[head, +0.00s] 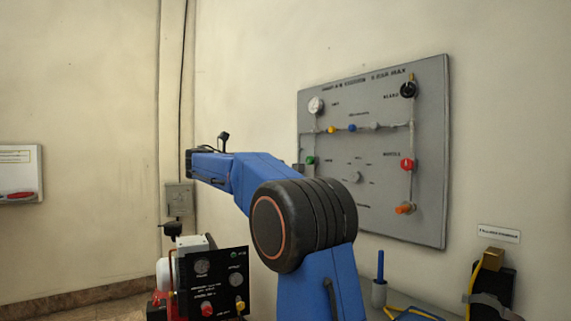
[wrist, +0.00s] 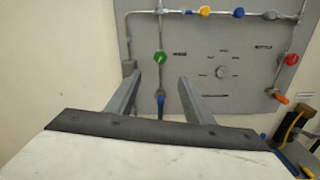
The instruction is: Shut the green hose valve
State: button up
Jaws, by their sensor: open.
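The green valve knob (head: 310,160) sits on the left pipe of the grey wall panel (head: 330,225), just past my blue arm in the head view. In the wrist view the green valve (wrist: 160,57) is in full sight, above and between the tips of my gripper (wrist: 160,82). My gripper is open and empty, its two grey fingers spread wide and apart from the valve. Below the green valve, a blue fitting (wrist: 161,99) on the same pipe shows between the fingers. In the head view my gripper's fingers are hidden.
A black control box (head: 218,283) stands low in front. A blue upright handle (head: 380,265) stands below the panel.

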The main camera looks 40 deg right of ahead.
aim_at(309, 160)
jog(key=d, duration=1.7)
jog(key=shift+s+d, duration=0.1)
jog(key=shift+s, duration=0.05)
jog(key=c, duration=1.1)
